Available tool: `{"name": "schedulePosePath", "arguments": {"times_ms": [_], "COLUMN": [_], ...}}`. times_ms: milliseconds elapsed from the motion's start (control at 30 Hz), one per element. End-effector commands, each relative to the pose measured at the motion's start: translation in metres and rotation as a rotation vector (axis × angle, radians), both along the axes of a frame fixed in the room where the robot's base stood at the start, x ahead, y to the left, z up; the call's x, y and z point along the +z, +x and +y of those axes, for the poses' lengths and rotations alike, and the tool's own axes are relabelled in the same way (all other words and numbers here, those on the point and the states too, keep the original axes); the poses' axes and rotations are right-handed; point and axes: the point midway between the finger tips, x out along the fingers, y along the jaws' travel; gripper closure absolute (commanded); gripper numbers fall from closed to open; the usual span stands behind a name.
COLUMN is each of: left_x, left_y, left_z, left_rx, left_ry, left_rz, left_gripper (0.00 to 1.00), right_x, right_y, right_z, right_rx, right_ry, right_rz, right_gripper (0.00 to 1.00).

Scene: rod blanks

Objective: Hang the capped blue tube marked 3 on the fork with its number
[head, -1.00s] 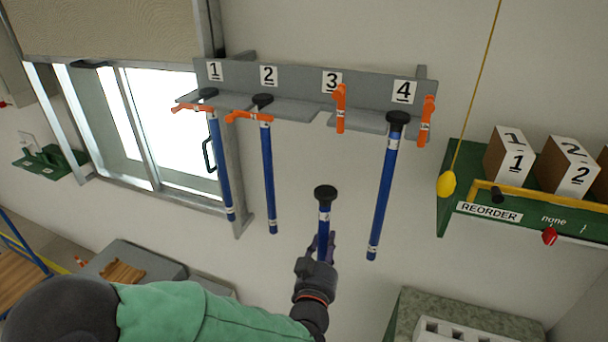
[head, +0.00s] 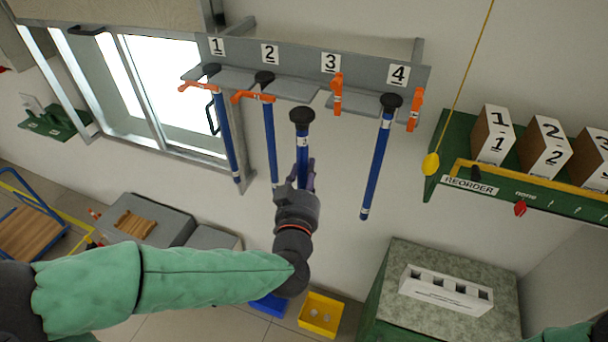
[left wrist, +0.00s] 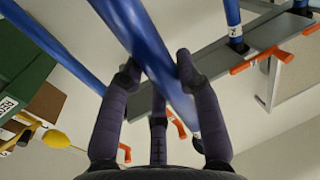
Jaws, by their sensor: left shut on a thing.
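My left gripper (head: 301,178) is shut on a blue tube (head: 302,148) with a black cap; its small white label seems to read 3. The tube is upright, its cap just below the rack's front edge in the picture, between the 2 and 3 places. In the left wrist view the tube (left wrist: 150,50) runs between the dark fingers (left wrist: 158,78). The grey rack (head: 370,72) carries number plates; plate 3 (head: 331,62) is above an empty fork with an orange latch (head: 337,93) pointing down. My right gripper is out of view.
Capped blue tubes hang at place 1 (head: 226,135), place 2 (head: 270,140) and place 4 (head: 378,160). Orange latches lie across at 1 and 2. A yellow pull knob (head: 431,164) hangs on a cord to the right, before a green shelf (head: 440,150) with numbered boxes.

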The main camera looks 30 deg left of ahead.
Motion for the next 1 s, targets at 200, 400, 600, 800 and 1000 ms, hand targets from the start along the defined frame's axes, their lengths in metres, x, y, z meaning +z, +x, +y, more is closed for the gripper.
{"name": "schedulePosePath", "arguments": {"times_ms": [200, 400, 600, 800, 1000], "left_x": [-0.001, -0.002, -0.001, -0.001, 0.0], "left_y": [0.013, 0.025, 0.037, 0.048, 0.06], "left_z": [0.003, 0.006, 0.009, 0.012, 0.014], "left_rx": [0.001, 0.0, 0.001, 0.001, 0.0], "left_ry": [0.0, 0.0, 0.0, 0.0, 0.0], "left_rz": [0.0, 0.0, 0.0, 0.0, -0.001], "left_gripper": [1.0, 1.0, 1.0, 1.0, 1.0], "right_x": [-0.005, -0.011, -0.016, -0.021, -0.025], "right_y": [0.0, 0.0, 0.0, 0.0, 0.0], "right_z": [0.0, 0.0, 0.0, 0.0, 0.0], "right_rx": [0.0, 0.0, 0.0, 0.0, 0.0], "right_ry": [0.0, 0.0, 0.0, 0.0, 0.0], "right_rz": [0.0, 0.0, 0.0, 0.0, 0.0], "right_gripper": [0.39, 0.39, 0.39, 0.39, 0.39]}}
